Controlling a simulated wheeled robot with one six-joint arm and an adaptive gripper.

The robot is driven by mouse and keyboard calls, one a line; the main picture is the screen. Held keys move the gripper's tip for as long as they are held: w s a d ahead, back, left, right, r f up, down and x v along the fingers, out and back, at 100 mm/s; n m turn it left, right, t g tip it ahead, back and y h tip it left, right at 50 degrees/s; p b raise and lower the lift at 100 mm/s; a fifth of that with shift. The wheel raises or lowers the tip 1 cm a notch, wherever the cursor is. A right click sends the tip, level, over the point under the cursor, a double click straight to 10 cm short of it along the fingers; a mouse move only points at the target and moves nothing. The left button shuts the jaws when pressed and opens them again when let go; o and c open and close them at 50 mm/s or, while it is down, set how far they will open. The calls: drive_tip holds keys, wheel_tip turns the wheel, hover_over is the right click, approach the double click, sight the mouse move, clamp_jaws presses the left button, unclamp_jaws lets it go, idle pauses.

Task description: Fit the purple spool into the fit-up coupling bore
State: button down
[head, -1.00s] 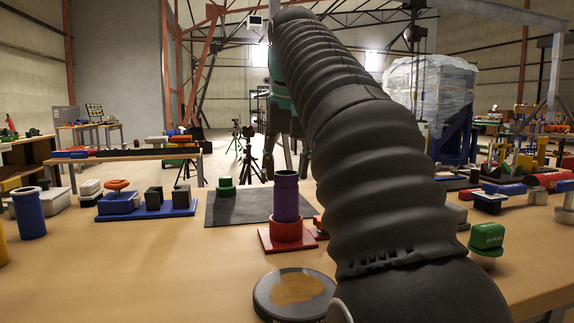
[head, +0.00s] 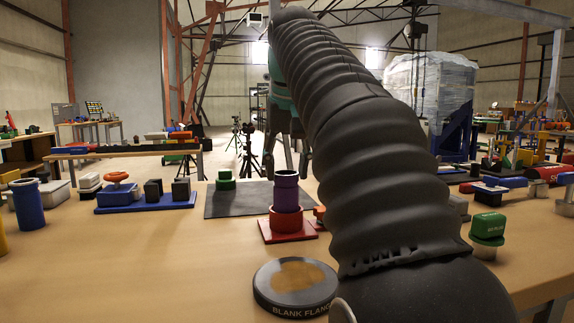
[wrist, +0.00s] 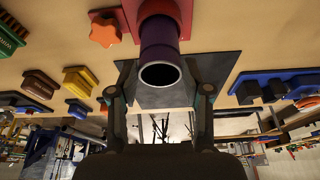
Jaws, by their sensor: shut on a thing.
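The purple spool (head: 286,194) stands upright in the red fit-up coupling (head: 286,222) on its red square base. Its lower part is hidden inside the coupling. In the wrist view, the spool (wrist: 160,48) shows its open grey-rimmed end towards me, with the red coupling (wrist: 163,8) beyond it. My gripper (wrist: 160,72) has one finger on each side of the spool near its open end and is shut on it.
A blank flange (head: 295,288) lies in front of the coupling. A dark mat (head: 235,203) with a green piece (head: 225,180) is behind it. A blue fixture (head: 147,203) and blue cylinder (head: 28,208) stand left. A green-topped part (head: 487,228) is right. The front-left table is clear.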

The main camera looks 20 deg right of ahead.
drive_tip(key=shift+f, duration=0.1)
drive_tip(key=shift+c, duration=2.1)
unclamp_jaws()
drive_tip(key=p+v, duration=0.4)
drive_tip(key=v, duration=0.1)
drive_tip(key=s+a+r, duration=0.3)
drive_tip(key=s, duration=0.9)
drive_tip(key=shift+s+a, duration=0.25)
drive_tip(key=shift+s, duration=0.05)
